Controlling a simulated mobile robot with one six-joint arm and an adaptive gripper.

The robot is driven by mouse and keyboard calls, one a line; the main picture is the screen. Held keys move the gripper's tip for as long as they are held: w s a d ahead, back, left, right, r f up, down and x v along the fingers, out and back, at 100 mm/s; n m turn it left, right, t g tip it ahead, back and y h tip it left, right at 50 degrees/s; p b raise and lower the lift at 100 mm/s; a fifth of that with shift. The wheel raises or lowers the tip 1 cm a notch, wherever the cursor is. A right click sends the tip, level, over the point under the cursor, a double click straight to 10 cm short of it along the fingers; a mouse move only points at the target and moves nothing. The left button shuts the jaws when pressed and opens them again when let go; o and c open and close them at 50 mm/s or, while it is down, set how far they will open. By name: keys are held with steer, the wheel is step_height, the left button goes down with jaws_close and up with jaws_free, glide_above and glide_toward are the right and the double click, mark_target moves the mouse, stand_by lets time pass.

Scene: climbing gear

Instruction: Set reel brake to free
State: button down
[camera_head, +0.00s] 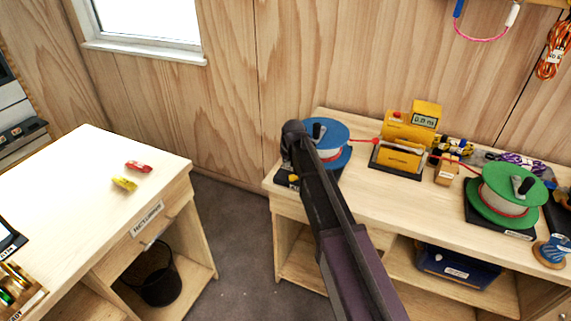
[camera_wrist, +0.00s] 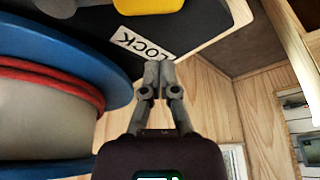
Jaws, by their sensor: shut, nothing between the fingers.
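The blue reel (camera_head: 330,128) stands at the left end of the workbench, with a white drum and red cord. In the wrist view the blue reel (camera_wrist: 62,40) fills the left side, with red cord (camera_wrist: 50,80) around its drum. A LOCK label (camera_wrist: 145,43) lies on the reel's dark base. A yellow part (camera_wrist: 150,5), perhaps the brake lever, is cut off at the top edge beside the label. My gripper (camera_wrist: 158,72) is shut and empty, its tips at the label's edge; contact is unclear. In the head view my arm hides the tips. No FREE label shows.
On the bench are a yellow meter (camera_head: 408,128), a green reel (camera_head: 505,192) and a red cord running between the reels through the meter. A blue case (camera_head: 456,268) sits below. Another table (camera_head: 75,190) with two small carabiner-like items stands left, across a floor gap.

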steer(key=shift+s+d+f, duration=0.1)
steer(key=shift+s+d, duration=0.35)
steer(key=shift+s, duration=0.45)
steer(key=shift+s+d, duration=0.4)
steer(key=shift+s, duration=0.45)
steer(key=shift+a, duration=0.2)
steer(key=shift+s, duration=0.15)
